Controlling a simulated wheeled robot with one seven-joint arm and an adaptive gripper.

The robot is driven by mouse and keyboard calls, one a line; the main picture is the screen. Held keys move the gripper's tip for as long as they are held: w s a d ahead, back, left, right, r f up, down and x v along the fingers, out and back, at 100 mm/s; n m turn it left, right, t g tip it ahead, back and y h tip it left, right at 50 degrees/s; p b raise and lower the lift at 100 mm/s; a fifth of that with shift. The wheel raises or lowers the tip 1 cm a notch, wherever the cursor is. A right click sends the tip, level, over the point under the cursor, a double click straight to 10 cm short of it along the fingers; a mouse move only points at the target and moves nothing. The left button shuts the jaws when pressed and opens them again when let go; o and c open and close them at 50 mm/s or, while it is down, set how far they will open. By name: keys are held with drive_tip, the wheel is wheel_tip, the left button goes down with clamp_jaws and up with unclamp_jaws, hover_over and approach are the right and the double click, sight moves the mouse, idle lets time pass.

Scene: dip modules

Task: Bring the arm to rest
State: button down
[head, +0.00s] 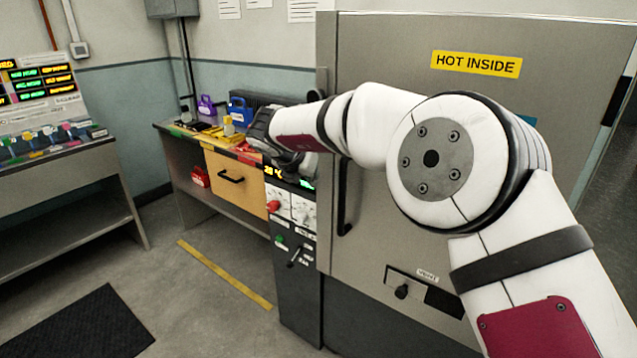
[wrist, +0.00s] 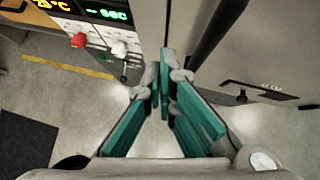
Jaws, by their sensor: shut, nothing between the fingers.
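My gripper (wrist: 165,85) points downward in the wrist view, its teal-padded fingers drawn together at the tips with nothing between them. In the head view my white arm reaches left across the front of a grey oven cabinet marked "HOT INSIDE" (head: 476,64). The arm's wrist end is beside the control column, and the fingers are hidden there. In the wrist view the fingertips show in front of the cabinet's lower front and floor; I cannot tell the exact gap.
A control column (head: 295,270) with a red knob (head: 273,206) stands left of the cabinet. The cabinet's dark door handle (head: 343,198) is close to the arm. A bench with a wooden drawer (head: 237,180) stands behind. A stepped display (head: 40,110) is far left. The floor between is open, with a black mat (head: 85,325).

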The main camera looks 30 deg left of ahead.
drive_tip(key=w+d+r+n+t+y, duration=0.2)
drive_tip(key=d+r+n, duration=0.15)
drive_tip(key=r, duration=0.65)
drive_tip(key=w+d+r+n+t+y, duration=0.25)
drive_tip(key=r+n, duration=0.25)
drive_tip(key=r, duration=0.5)
drive_tip(key=s+d+r+n+y, duration=0.3)
drive_tip(key=s+d+r+n, duration=0.4)
drive_tip(key=d+n, duration=0.4)
drive_tip(key=s+d+f+n+g+h, duration=0.2)
drive_tip(key=s+d+f+n, duration=0.3)
drive_tip(key=s+d, duration=0.6)
drive_tip(key=s+d+f+n+g+h, duration=0.3)
drive_tip(key=s+d+f, duration=0.5)
drive_tip(key=s+d, duration=0.4)
drive_tip(key=s+d+f+n+g+h, duration=0.3)
drive_tip(key=s+d+f+n, duration=0.3)
drive_tip(key=s+d, duration=0.5)
drive_tip(key=d+n+g, duration=0.1)
drive_tip(key=d, duration=0.2)
drive_tip(key=shift+s+d+f, duration=0.15)
drive_tip(key=shift+s+d, duration=0.05)
drive_tip(key=shift+s, duration=0.15)
